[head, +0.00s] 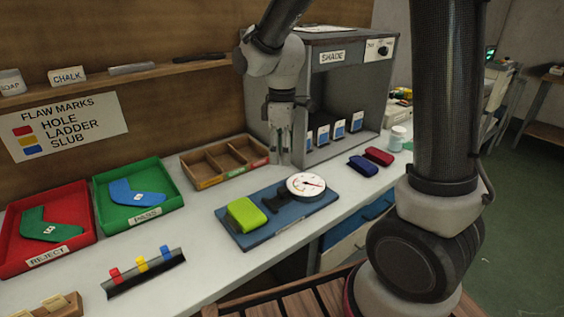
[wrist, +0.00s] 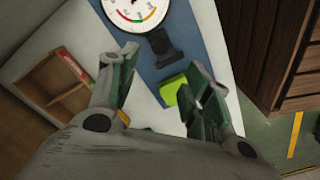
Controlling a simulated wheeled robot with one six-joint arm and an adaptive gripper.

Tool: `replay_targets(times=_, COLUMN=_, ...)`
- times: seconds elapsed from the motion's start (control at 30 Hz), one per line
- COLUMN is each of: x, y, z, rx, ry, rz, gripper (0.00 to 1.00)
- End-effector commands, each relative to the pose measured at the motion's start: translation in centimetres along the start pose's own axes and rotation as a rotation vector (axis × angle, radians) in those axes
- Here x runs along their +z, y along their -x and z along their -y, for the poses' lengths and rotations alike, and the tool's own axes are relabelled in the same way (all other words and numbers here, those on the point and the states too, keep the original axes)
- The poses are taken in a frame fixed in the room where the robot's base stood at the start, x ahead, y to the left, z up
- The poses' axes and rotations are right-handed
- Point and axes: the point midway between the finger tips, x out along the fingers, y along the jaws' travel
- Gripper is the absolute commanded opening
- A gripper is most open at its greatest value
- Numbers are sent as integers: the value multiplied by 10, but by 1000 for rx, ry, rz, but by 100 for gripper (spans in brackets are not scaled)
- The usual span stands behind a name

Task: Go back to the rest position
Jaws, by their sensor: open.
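My gripper (head: 283,158) points down above the white bench, in front of the grey SHADE cabinet and just right of the divided wooden tray. In the wrist view my gripper (wrist: 162,80) shows two fingers spread apart with nothing held between them. The blue board (head: 246,235) with a round dial gauge (head: 306,185) and a bright green block (head: 246,214) lies in front of it. The dial (wrist: 133,8) and the green block (wrist: 172,88) also show in the wrist view. No rest position is marked in view.
The red REJECT tray (head: 78,251) and green PASS tray (head: 171,200) each hold a sock-like shape. The divided wooden tray (head: 190,171) and SHADE cabinet (head: 300,85) stand close to my gripper. Blue and red blocks lie right. A shelf (head: 110,76) runs along the wall.

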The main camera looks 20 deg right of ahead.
Motion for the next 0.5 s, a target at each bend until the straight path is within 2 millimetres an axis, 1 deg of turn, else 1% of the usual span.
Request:
replay_targets(times=0.4, x=0, y=1, z=0, rx=0, ry=0, rz=0, gripper=49)
replay_targets(times=0.5, x=0, y=1, z=0, rx=-1, ry=-25, rz=1, gripper=49)
